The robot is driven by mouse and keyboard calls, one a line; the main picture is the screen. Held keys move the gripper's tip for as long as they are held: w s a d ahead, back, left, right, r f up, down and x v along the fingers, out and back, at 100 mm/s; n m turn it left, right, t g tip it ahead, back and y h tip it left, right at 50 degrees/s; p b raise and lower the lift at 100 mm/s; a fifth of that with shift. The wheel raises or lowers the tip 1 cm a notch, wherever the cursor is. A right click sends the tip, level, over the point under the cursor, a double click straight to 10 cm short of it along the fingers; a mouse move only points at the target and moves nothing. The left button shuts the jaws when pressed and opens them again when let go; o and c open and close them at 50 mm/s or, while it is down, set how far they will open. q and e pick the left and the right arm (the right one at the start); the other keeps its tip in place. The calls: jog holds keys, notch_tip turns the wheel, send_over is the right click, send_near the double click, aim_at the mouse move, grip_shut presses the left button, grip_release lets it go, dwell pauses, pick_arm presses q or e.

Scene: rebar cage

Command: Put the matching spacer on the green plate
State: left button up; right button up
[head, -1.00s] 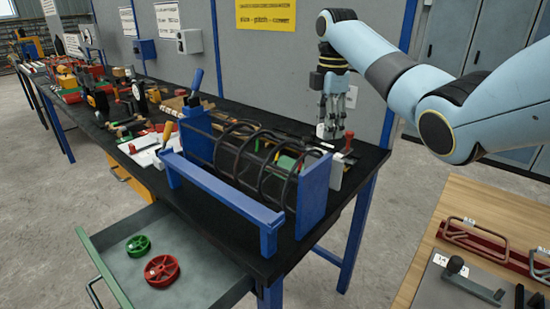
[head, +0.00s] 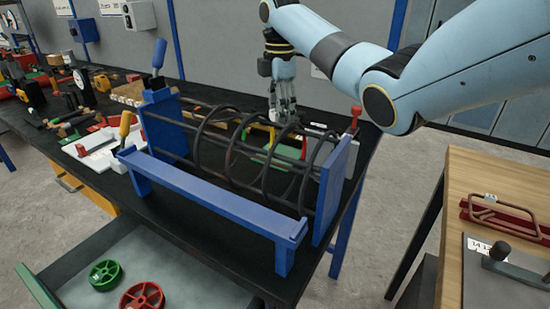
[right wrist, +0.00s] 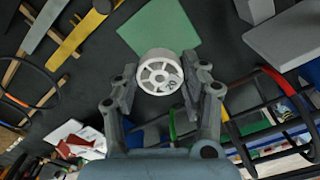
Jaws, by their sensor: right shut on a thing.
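A white spoked spacer wheel (right wrist: 160,72) is held between the fingertips of my right gripper (right wrist: 158,78) in the right wrist view. The gripper is shut on it. The green plate (right wrist: 172,24) lies just beyond the spacer in that view, and the spacer covers its lower edge; I cannot tell the height between them. In the head view my right gripper (head: 284,112) points down behind the rebar cage, close to the green plate (head: 284,151), which is partly hidden by the bars. My left gripper is out of view.
The rebar cage with its blue end panel (head: 334,188) and blue front rail (head: 205,195) stands before the gripper. A red-handled clamp (head: 355,118) is to its right. An open drawer holds a green wheel (head: 105,275) and a red wheel (head: 142,298). Tools crowd the bench's left.

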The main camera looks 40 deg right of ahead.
notch_tip(320, 180, down, 10)
jog(key=shift+r, duration=0.1)
dwell(0.4)
jog(key=o, duration=0.9)
jog(key=shift+f, duration=0.2)
jog(key=shift+r, duration=0.1)
notch_tip(320, 180, up, 12)
jog(key=shift+r, duration=0.1)
